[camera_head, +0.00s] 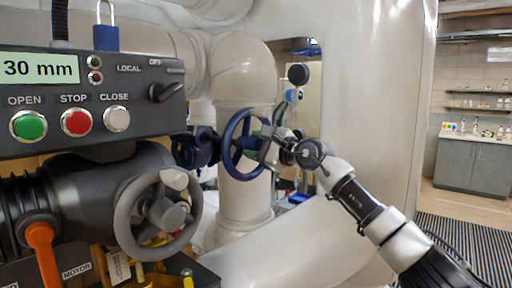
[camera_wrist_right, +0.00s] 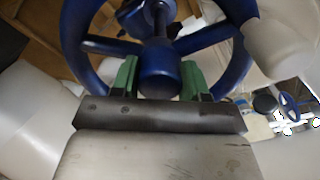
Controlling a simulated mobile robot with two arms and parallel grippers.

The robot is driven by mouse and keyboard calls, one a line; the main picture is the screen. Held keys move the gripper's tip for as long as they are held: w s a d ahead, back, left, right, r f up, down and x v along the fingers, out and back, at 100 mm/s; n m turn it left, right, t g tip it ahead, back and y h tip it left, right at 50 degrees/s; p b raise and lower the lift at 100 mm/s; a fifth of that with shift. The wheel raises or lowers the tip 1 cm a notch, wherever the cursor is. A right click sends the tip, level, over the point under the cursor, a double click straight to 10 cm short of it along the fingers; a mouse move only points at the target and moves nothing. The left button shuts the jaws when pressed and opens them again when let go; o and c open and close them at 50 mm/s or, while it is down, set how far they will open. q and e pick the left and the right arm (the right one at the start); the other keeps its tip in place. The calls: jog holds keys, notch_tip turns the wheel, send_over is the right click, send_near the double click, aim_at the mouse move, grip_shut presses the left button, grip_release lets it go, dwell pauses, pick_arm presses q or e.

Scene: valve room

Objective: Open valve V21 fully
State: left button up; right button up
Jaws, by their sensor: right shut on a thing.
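A blue handwheel (camera_head: 230,158) stands on a blue valve body (camera_head: 195,149) in front of a pale vertical pipe, seen nearly edge-on in the head view. My right gripper (camera_head: 266,151) reaches it from the right. In the right wrist view the wheel's spokes and rim (camera_wrist_right: 237,70) fill the top. The green fingers of my right gripper (camera_wrist_right: 158,78) are shut on the wheel's blue hub (camera_wrist_right: 158,73), one on each side. No V21 tag is readable, so I cannot tell this valve's number. My left gripper is out of view.
At left is a dark control box (camera_head: 90,95) reading 30 mm, with OPEN, STOP and CLOSE buttons and a padlock. Below it are a grey handwheel (camera_head: 128,222) and an orange lever (camera_head: 41,245). Large pale pipes (camera_head: 370,100) crowd the middle. Cabinets (camera_head: 474,165) stand far right.

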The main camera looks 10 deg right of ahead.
jog(key=n, duration=0.4)
jog(key=shift+r, duration=0.3)
jog(key=n, duration=0.4)
jog(key=shift+n, duration=0.3)
jog(key=shift+r, duration=0.1)
jog(key=o, duration=1)
jog(key=shift+f, duration=0.3)
jog(key=shift+f, duration=0.2)
